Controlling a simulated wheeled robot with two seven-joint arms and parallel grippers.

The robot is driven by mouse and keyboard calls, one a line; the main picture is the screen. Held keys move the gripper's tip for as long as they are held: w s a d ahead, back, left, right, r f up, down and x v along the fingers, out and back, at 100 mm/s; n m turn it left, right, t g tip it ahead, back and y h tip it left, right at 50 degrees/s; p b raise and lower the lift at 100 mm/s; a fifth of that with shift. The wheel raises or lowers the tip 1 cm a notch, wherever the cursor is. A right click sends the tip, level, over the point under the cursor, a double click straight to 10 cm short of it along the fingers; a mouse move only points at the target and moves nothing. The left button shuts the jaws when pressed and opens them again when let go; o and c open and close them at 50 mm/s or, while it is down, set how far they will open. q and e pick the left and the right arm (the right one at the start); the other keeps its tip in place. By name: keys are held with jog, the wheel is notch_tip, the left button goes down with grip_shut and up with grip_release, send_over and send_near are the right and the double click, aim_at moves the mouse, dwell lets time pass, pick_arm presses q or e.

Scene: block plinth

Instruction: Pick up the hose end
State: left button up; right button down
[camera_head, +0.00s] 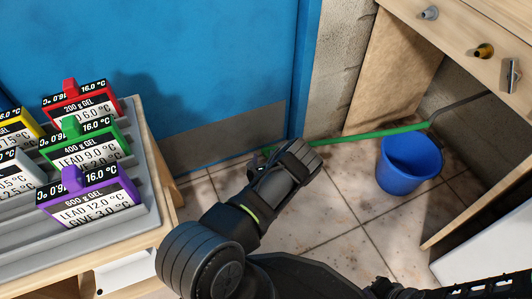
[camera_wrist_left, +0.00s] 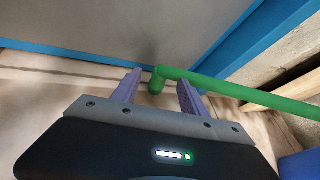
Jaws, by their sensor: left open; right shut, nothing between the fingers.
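The green hose (camera_head: 370,134) runs from behind the blue bucket leftward to my left wrist, along the floor area by the wall. In the left wrist view its end (camera_wrist_left: 157,85) bends down and shows between the fingertips, with the rest of the hose leading off right. My left gripper (camera_wrist_left: 160,78) is open, its two purple fingers apart on either side of the hose end. I cannot tell whether they touch it. In the head view my wrist hides most of the hose end and the fingers. My right gripper is not seen.
A blue bucket (camera_head: 408,163) stands on the tiled floor beside a wooden drawer unit (camera_head: 456,40). A blue door (camera_head: 215,60) is behind. At left, a grey rack (camera_head: 145,175) holds several labelled coloured blocks. Tiled floor (camera_head: 345,205) is open in the middle.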

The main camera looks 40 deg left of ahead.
aim_at(265, 153)
pick_arm(q)
jog(key=b+x, duration=0.3)
jog(key=x, duration=0.1)
jog(key=shift+w+a+f, duration=0.1)
jog(key=shift+w+f, duration=0.15)
jog(key=shift+w+a, duration=0.1)
jog(key=shift+w, duration=0.1)
grip_shut()
dwell(0.5)
jog(key=shift+r, duration=0.1)
